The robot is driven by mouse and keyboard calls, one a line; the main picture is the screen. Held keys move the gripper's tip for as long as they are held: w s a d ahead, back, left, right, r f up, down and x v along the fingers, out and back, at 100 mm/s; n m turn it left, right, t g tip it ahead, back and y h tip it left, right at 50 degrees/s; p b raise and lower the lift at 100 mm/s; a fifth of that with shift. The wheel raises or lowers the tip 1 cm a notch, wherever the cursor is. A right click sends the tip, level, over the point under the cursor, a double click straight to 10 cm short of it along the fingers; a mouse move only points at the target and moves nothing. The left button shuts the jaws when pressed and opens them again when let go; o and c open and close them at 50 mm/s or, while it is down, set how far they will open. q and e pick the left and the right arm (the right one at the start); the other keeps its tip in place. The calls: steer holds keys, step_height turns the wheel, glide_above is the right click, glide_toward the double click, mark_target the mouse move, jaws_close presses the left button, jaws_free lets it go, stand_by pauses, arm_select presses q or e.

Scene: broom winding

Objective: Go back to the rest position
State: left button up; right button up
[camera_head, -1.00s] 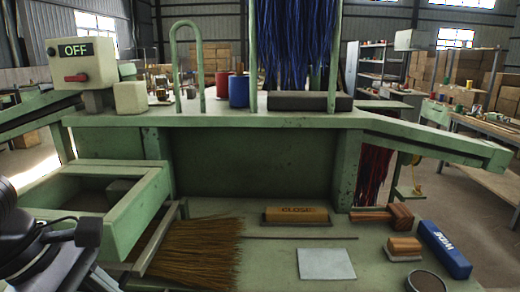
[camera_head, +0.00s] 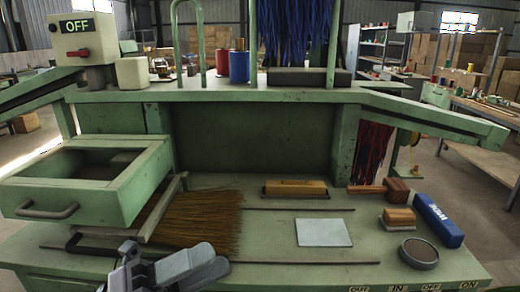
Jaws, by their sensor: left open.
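My left gripper (camera_head: 150,262) shows at the bottom left, over the front of the green bench, below the open drawer and the bristles. It is open, and I see nothing held in it. Part of it is cut off by the lower edge of the view. My right gripper is not in view. The task names no other object.
An open green drawer (camera_head: 127,196) juts out at the left. Brown bristles (camera_head: 205,220) lie beside it. A grey plate (camera_head: 323,233), a blue block (camera_head: 438,220), a round tin (camera_head: 418,253) and wooden-handled tools lie on the bench (camera_head: 275,225). The middle front is mostly clear.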

arm_select(q)
steer(key=w+a+f+n+t+y, duration=0.2)
steer(key=a+f+n+t+y, duration=0.2)
steer(key=f+n+t+y, duration=0.55)
steer(key=w+a+f+n+t+y, duration=0.35)
steer(key=f+n, duration=0.35)
steer(key=n, duration=0.7)
steer(key=s+a+f+n+g+y, duration=0.1)
steer(key=s+f+n+g+y, duration=0.1)
steer(key=f, duration=0.5)
steer(key=s+a+f+n+g+y+b, duration=0.1)
steer(key=s+a+f+n+g+y, duration=0.1)
steer(key=s+f+n, duration=0.3)
steer(key=s+a+f+n+g+y, duration=0.2)
steer(key=s+f, duration=0.4)
steer(key=f, duration=0.4)
steer(key=shift+s+f+n+g+b, duration=0.3)
steer(key=shift+n+g, duration=0.55)
steer(key=shift+g, duration=0.35)
